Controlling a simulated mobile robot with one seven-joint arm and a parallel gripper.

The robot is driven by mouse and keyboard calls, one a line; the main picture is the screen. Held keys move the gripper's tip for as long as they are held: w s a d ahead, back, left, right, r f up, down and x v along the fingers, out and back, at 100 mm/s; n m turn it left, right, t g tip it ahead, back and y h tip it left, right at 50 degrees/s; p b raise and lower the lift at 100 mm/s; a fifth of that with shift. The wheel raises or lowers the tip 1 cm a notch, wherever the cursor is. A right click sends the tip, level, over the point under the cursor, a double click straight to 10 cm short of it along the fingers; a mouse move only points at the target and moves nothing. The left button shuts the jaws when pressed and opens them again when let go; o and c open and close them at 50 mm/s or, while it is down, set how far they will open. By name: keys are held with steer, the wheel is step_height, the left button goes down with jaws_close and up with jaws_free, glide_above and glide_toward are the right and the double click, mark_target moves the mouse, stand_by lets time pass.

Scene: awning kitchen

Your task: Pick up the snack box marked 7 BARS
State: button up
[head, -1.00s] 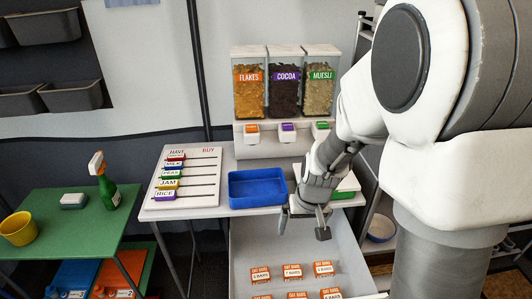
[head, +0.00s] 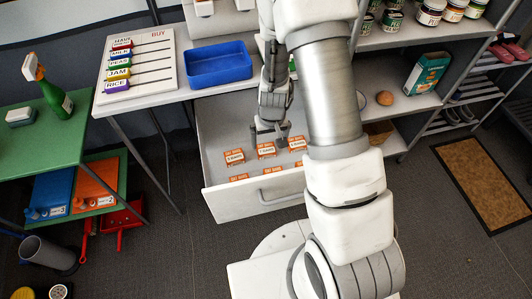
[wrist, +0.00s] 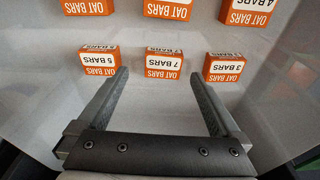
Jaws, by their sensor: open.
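The snack box marked 7 BARS (head: 267,150) is a small orange and white box in the open drawer (head: 208,188), in the middle of the nearer-to-arm row. In the wrist view the 7 BARS box (wrist: 163,63) appears upside down, just beyond and between the fingertips. My gripper (head: 269,131) is open and empty, pointing down over the drawer behind this box. Its two fingers (wrist: 160,80) show apart in the wrist view. I cannot tell the exact height gap to the box.
Similar boxes stand close on both sides, one marked 5 BARS (wrist: 98,61) and another (wrist: 224,67) with a hard-to-read number. Another row lies nearer the drawer handle (head: 280,199). A blue tray (head: 220,63) sits on the counter above.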

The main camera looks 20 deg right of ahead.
mark_target(266, 149)
steer(key=shift+w+a+f+b, duration=0.1)
steer(key=shift+w+f+b, duration=0.25)
steer(key=shift+f, duration=0.65)
steer(key=shift+w+a+f+b, duration=0.15)
steer(key=shift+f+b, duration=0.25)
steer(key=shift+f, duration=0.65)
steer(key=shift+w+f+b, duration=0.35)
steer(key=shift+f+b, duration=0.05)
steer(key=shift+f, duration=0.6)
steer(key=shift+r, duration=0.1)
steer(key=shift+c, duration=0.2)
steer(key=c, duration=1.3)
steer(key=shift+o, duration=0.2)
